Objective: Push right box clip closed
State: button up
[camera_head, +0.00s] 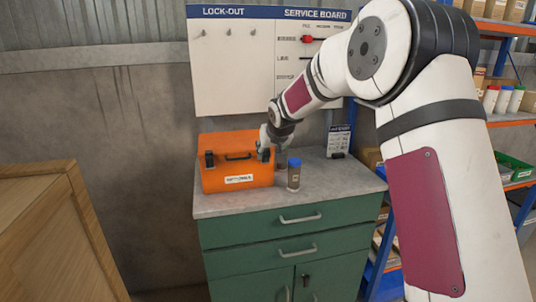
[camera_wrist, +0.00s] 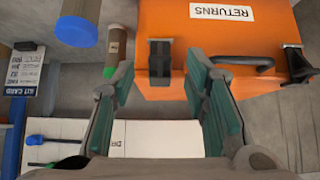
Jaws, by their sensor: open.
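An orange box (camera_head: 225,180) with a white label stands on the grey cabinet top. Its dark right clip (camera_head: 264,153) is at the front right, beside my gripper (camera_head: 268,140). In the wrist view, the orange box (camera_wrist: 210,80) appears upside down, its label reading RETURNS. The right clip (camera_wrist: 160,62) shows there between the spread green-padded fingers of my gripper (camera_wrist: 160,72). The fingers are open and hold nothing. Whether they touch the clip, and how far it is folded, I cannot tell. The left clip (camera_wrist: 297,65) lies beyond the black handle (camera_wrist: 243,61).
A blue-capped jar (camera_head: 293,175) stands just right of the box, with another container partly hidden behind it. A small card stand (camera_head: 338,141) is at the back right. The lock-out board (camera_head: 235,65) hangs behind. The front right of the countertop (camera_head: 335,182) is clear.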

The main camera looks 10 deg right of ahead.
jog(key=v, duration=0.9)
